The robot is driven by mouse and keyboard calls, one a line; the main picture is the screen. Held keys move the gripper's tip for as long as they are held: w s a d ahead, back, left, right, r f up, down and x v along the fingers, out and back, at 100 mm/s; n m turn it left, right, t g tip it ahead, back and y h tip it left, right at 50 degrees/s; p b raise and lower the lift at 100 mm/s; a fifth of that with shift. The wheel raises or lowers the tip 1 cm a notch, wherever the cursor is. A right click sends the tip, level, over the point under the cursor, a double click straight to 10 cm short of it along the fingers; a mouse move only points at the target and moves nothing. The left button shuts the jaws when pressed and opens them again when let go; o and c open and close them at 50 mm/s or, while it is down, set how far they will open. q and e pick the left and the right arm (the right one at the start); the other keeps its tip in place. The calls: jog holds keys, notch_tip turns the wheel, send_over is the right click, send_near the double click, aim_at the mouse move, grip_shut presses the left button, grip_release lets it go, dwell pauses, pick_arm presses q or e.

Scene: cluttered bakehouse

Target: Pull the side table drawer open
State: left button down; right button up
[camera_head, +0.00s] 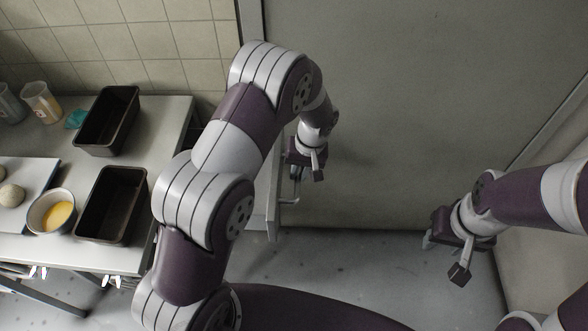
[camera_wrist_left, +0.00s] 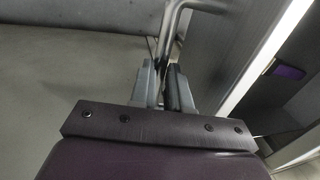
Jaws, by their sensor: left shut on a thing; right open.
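The side table (camera_head: 273,190) stands mostly behind my left arm in the head view, showing as a narrow pale strip. Its metal drawer handle (camera_wrist_left: 174,22) is a bent bar in the left wrist view. My left gripper (camera_head: 306,178) is at the side table's right side. In the left wrist view the left gripper's fingers (camera_wrist_left: 164,85) are shut on the handle bar. The drawer front (camera_wrist_left: 212,50) is a dark panel right of the fingers; how far the drawer stands out cannot be told. My right gripper (camera_head: 444,258) is open and empty over the floor at the right.
A work table (camera_head: 75,247) at the left bears two dark loaf tins (camera_head: 127,178), a bowl of yellow liquid (camera_head: 40,222), a board with dough and measuring cups (camera_head: 42,100). A grey wall (camera_head: 400,100) stands behind. Floor (camera_head: 370,265) between my arms is clear.

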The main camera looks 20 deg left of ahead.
pick_arm(q)
jog(key=shift+w+d, duration=0.15)
jog(key=shift+d, duration=0.2)
jog(key=c, duration=1.1)
grip_release()
notch_tip(320, 180, up, 13)
jog(key=d, duration=0.2)
jog(key=shift+w+d+f+p, duration=0.15)
jog(key=shift+w+f+p, duration=0.05)
jog(key=shift+p, duration=0.15)
jog(key=shift+w, duration=0.1)
